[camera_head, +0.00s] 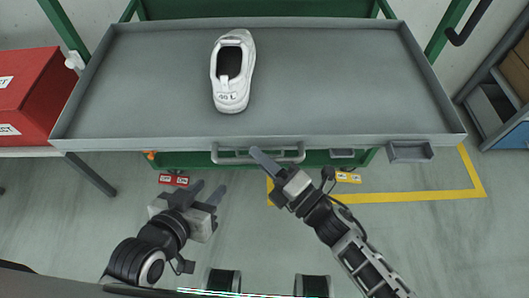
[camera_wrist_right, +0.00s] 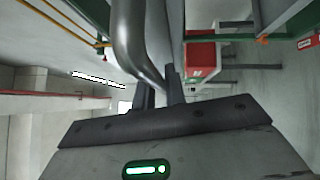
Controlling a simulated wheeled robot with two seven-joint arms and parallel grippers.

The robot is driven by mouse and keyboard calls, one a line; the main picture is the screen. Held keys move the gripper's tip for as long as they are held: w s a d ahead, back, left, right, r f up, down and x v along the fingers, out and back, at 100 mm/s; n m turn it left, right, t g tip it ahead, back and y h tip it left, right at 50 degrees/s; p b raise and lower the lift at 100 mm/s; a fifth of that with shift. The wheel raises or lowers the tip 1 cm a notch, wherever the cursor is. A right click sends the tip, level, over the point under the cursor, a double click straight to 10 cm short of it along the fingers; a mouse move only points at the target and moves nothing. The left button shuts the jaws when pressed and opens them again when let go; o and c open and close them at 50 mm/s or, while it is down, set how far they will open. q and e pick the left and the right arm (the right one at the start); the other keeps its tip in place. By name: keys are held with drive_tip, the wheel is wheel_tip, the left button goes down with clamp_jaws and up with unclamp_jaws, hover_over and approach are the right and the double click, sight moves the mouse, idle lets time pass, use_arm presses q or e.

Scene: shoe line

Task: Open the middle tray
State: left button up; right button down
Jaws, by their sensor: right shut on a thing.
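A wide grey tray (camera_head: 330,72) projects from a green rack and holds one white shoe (camera_head: 232,72), left of its centre. A grey bar handle (camera_head: 232,158) runs along the tray's front edge. My right gripper (camera_head: 268,160) is at the right half of this handle. In the right wrist view, the handle (camera_wrist_right: 138,45) comes down to between the fingers of my right gripper (camera_wrist_right: 160,90), which is shut on it. My left gripper (camera_head: 205,193) is below and left of the handle, apart from it, with its two fingers spread and nothing between them.
Red boxes (camera_head: 28,95) stand on a side table at the left. A grey shelf with blue bins (camera_head: 512,137) is at the right. Red labels (camera_head: 173,179) and yellow labels (camera_head: 348,177) show below the tray front. Yellow lines (camera_head: 430,195) mark the open floor.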

drive_tip(key=c, duration=1.5)
unclamp_jaws()
drive_tip(key=shift+o, duration=0.2)
use_arm(q)
drive_tip(key=shift+f+b, duration=0.1)
drive_tip(key=shift+b, duration=0.45)
use_arm(e)
drive_tip(key=v, duration=1.6)
